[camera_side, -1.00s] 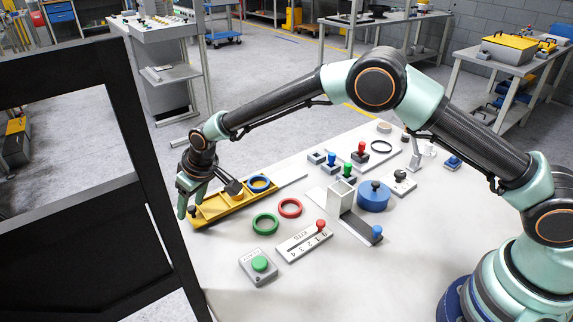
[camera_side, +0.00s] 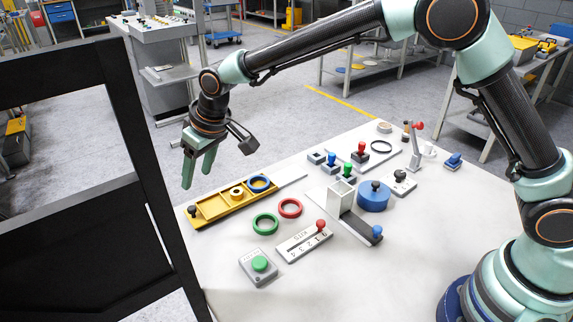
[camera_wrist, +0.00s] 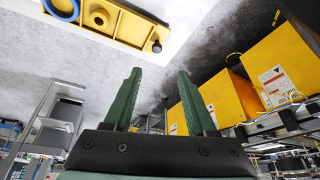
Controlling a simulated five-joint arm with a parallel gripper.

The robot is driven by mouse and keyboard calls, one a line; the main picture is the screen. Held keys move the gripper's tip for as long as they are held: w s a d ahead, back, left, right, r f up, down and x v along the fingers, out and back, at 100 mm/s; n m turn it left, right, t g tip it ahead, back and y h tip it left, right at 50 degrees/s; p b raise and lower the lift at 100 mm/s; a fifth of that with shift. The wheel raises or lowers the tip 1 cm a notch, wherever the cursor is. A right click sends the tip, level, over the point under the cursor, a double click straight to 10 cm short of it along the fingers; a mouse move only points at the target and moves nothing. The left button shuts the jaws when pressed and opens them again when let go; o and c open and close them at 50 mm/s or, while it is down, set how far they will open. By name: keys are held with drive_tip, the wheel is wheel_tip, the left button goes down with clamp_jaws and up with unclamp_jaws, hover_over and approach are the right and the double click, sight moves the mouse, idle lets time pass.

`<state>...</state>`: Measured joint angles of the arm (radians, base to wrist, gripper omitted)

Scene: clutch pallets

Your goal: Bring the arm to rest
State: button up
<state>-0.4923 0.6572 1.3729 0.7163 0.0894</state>
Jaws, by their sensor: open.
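My gripper (camera_side: 198,168) is open and empty in the side view, raised above the left end of the yellow pallet tray (camera_side: 208,214). Its two green fingers (camera_wrist: 157,98) stand apart in the wrist view with nothing between them. The tray holds a blue ring (camera_side: 258,183) and a small yellow ring-shaped piece (camera_side: 237,193), with a black knob (camera_side: 192,210) at its left end. The tray also shows at the top of the wrist view (camera_wrist: 128,27), clear of the fingers.
A green ring (camera_side: 265,224), a red ring (camera_side: 290,208), a green button box (camera_side: 260,265) and a numbered slider (camera_side: 304,240) lie on the white table (camera_side: 350,285). Several levers and a blue round part (camera_side: 373,196) stand farther right. A black frame (camera_side: 150,170) stands at left.

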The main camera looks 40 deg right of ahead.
drive_tip(key=s+d+r+m+t+h, duration=0.1)
drive_tip(key=s+d+r, duration=0.3)
drive_tip(key=d+r, duration=0.3)
drive_tip(key=s+d+r+m, duration=0.1)
drive_tip(key=s+d+r, duration=0.35)
drive_tip(key=d, duration=0.55)
drive_tip(key=s+d+m+h, duration=0.1)
drive_tip(key=s+d+m, duration=0.1)
drive_tip(key=s+d, duration=0.8)
drive_tip(key=s+f, duration=0.1)
drive_tip(key=s, duration=0.3)
drive_tip(key=shift+d+m+t, duration=0.2)
drive_tip(key=shift+m+t, duration=0.1)
drive_tip(key=shift+s+r, duration=0.1)
